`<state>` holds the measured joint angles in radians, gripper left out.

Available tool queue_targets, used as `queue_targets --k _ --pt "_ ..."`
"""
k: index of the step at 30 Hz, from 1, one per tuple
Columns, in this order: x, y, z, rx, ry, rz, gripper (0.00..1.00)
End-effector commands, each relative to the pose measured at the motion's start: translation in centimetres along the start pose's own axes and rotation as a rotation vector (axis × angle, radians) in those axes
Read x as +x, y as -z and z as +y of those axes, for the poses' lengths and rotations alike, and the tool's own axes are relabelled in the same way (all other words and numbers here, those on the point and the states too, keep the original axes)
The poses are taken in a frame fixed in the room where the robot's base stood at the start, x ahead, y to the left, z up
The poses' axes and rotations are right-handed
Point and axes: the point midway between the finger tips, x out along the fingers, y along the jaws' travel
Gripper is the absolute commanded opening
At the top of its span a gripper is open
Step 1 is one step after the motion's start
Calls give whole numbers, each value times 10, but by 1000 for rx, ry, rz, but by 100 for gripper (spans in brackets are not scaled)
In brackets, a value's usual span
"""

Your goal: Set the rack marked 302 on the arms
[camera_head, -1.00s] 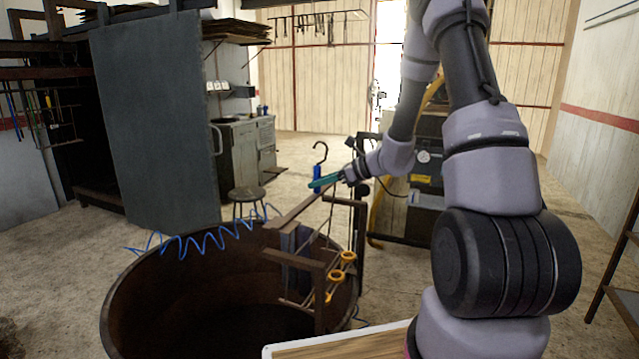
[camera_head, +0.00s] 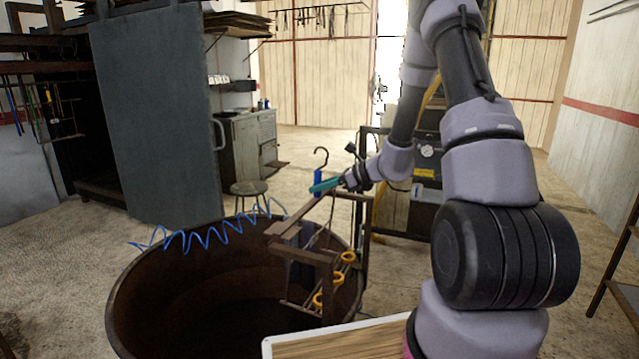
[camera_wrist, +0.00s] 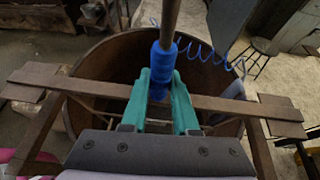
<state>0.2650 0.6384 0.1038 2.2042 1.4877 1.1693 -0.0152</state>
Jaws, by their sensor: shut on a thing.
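My gripper (camera_head: 325,185), with teal fingers, is shut on the blue grip (camera_head: 318,178) of a rack with a hooked rod (camera_head: 320,155) on top. In the wrist view the fingers (camera_wrist: 161,90) close around the blue grip (camera_wrist: 166,62). The rack's brown crossbar (camera_wrist: 225,104) runs left to right below the fingers, its ends over two dark arms (camera_wrist: 40,132) (camera_wrist: 262,150). Whether it rests on them or hovers just above, I cannot tell. In the head view orange rings (camera_head: 348,257) show on the frame below. No number is legible.
A large round brown vat (camera_head: 150,285) stands under the rack. A blue coiled hose (camera_head: 205,238) hangs at its far rim. A stool (camera_head: 250,188) stands behind it, and a wood-topped surface (camera_head: 340,340) lies in front. Open floor (camera_head: 60,250) is at left.

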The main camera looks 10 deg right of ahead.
Motion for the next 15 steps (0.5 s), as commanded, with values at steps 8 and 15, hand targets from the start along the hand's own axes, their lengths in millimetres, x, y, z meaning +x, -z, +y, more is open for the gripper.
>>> queue_targets --k 8,15 --pt "5 12 0 1 0 -2 0" --pt "9 22 0 0 -1 -1 0"
